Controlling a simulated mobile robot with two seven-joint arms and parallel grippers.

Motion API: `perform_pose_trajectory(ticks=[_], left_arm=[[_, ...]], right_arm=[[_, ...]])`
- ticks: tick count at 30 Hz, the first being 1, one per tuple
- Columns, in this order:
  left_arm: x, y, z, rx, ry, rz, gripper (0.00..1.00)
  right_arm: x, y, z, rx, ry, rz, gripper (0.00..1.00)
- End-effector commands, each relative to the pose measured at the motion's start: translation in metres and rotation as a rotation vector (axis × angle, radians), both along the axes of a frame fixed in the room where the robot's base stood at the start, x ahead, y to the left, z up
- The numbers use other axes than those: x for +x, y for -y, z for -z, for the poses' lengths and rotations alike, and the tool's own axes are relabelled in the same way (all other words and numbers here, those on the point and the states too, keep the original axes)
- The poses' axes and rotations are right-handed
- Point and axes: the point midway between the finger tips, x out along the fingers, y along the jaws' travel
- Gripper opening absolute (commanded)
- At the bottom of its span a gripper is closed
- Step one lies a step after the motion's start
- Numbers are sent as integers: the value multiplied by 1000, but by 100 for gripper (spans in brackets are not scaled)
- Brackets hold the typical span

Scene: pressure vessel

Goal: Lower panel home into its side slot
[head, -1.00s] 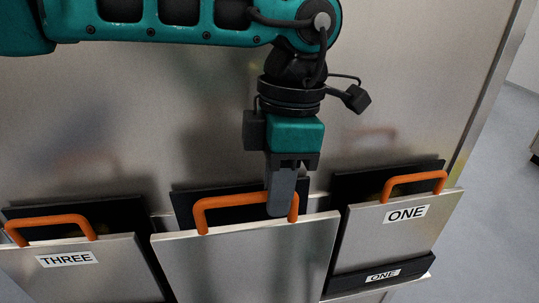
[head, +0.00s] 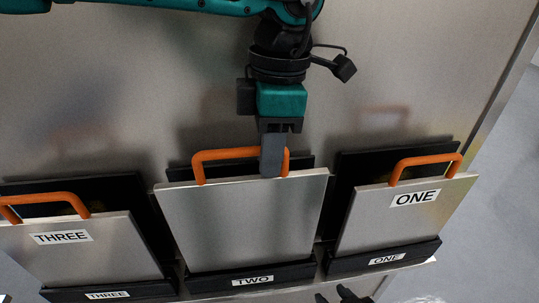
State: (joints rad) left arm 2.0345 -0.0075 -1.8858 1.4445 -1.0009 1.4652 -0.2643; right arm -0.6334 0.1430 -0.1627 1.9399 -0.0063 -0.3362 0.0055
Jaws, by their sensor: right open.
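The middle panel (head: 243,225) is a plain metal plate with an orange handle (head: 225,154) on top. It stands almost upright, and its lower edge meets the black slot ledge labelled TWO (head: 253,281). I cannot tell how deep it sits in the slot. My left gripper (head: 272,165) points down at the right part of this handle. Its near finger covers the bar, and it appears shut on it; the far finger is hidden. Dark tips of my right gripper (head: 342,296) show at the bottom edge, open and apart from the panels.
Panel THREE (head: 95,255) stands at the left in ledge THREE (head: 108,293). Panel ONE (head: 390,222) stands at the right in ledge ONE (head: 388,258). Each has an orange handle. A large metal wall (head: 400,70) rises behind. Grey floor (head: 510,200) lies open at right.

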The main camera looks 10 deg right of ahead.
Motion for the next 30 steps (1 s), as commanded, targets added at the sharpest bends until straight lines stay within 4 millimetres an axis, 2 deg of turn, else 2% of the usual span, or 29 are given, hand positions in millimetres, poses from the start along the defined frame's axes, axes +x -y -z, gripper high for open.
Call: perform_pose_trajectory(ticks=[1, 7, 17, 22, 30], left_arm=[[-5, -2, 16, 19, -20, 8, 22], [-4, -2, 13, 17, -19, 6, 40], [-2, -1, 6, 13, -15, 3, 40], [0, 1, -18, 11, -14, 0, 40], [6, 8, -76, 12, -13, 0, 40]], right_arm=[[0, 0, 3, 1, 1, -1, 45], [4, 0, 1, 0, 8, 0, 45], [6, 0, -1, 0, 12, -1, 45], [6, 0, -1, 0, 12, 0, 45], [5, 0, -3, 0, 12, 0, 45]])
